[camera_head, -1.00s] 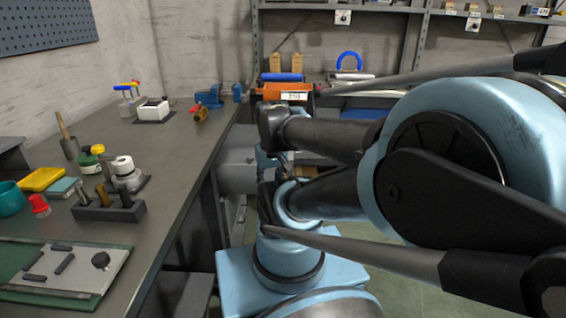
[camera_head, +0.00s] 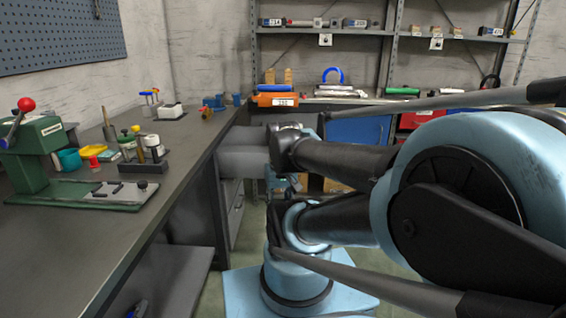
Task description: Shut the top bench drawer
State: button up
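The workbench (camera_head: 110,225) runs along the left side. A grey drawer unit (camera_head: 236,212) stands under its far right end, with drawer fronts facing the aisle. Grey cylindrical parts, likely my arm links, cover the upper part of this unit. I cannot tell how far the top drawer stands out. My blue and black arm fills the right and middle of the picture. My gripper does not show clearly; it is hidden behind the arm or out of view.
A green press (camera_head: 30,155) with a red knob stands on the bench at left. A tool block (camera_head: 142,165) and small parts lie beyond it. A shelf rack with an orange bin (camera_head: 276,98) and blue bin (camera_head: 362,128) stands at the back. Some floor shows beside the bench.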

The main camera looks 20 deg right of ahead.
aim_at(236, 147)
jog(key=k, duration=0.5)
jog(key=z, duration=1.2)
jog(key=i, duration=1.85)
jog(key=u, duration=1.65)
jog(key=k, duration=0.15)
jog(key=z, duration=0.05)
